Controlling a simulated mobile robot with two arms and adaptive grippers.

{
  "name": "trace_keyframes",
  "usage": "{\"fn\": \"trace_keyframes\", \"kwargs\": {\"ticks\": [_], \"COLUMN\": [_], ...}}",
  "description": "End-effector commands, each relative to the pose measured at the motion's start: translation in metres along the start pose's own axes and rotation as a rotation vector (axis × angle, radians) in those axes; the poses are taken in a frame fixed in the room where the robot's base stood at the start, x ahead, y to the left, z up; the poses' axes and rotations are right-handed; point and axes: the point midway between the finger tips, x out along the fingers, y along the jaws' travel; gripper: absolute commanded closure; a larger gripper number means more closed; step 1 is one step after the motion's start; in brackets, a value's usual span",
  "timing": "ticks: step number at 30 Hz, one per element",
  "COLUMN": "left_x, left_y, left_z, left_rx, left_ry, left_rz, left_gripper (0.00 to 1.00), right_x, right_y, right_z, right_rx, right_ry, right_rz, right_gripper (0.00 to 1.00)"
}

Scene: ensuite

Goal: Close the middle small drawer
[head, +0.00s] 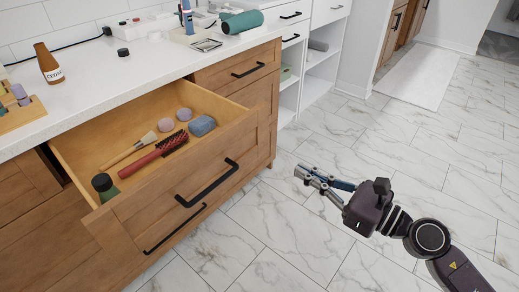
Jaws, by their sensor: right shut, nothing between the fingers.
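A wooden drawer (151,212) stands pulled out of the cabinet on the left, with a black bar handle (207,184) on its front. Inside it lie a red hairbrush (155,155), a pale-handled brush (128,150), two round lilac items, a blue-grey item (202,126) and a dark green-topped item (104,186). My right gripper (303,175) is shut and empty, over the floor to the right of the drawer front and clear of it. My left gripper is not in view.
A closed drawer (238,70) sits at right. White shelving stands beyond. The marble floor (400,145) is clear.

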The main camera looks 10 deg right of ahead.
Motion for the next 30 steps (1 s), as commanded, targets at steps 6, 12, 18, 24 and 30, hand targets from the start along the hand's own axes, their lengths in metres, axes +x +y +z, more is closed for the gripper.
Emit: {"fn": "trace_keyframes", "kwargs": {"ticks": [6,12,18,24,30], "left_x": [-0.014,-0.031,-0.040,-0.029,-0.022], "left_y": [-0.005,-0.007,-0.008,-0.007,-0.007], "left_z": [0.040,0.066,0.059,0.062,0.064], "left_rx": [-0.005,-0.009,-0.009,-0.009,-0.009], "left_ry": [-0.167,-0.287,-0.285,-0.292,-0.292], "left_rz": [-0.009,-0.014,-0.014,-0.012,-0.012], "left_gripper": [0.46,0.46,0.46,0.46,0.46], "right_x": [0.024,0.054,0.089,0.118,0.132], "right_y": [-0.001,-0.002,-0.002,-0.001,-0.001], "right_z": [0.005,0.006,0.005,0.003,0.001], "right_rx": [0.000,0.003,0.005,0.005,0.006], "right_ry": [-0.004,-0.005,-0.006,-0.004,-0.002], "right_rz": [-0.001,-0.003,-0.004,-0.003,-0.002], "right_gripper": [1.00,1.00,1.00,1.00,1.00]}}
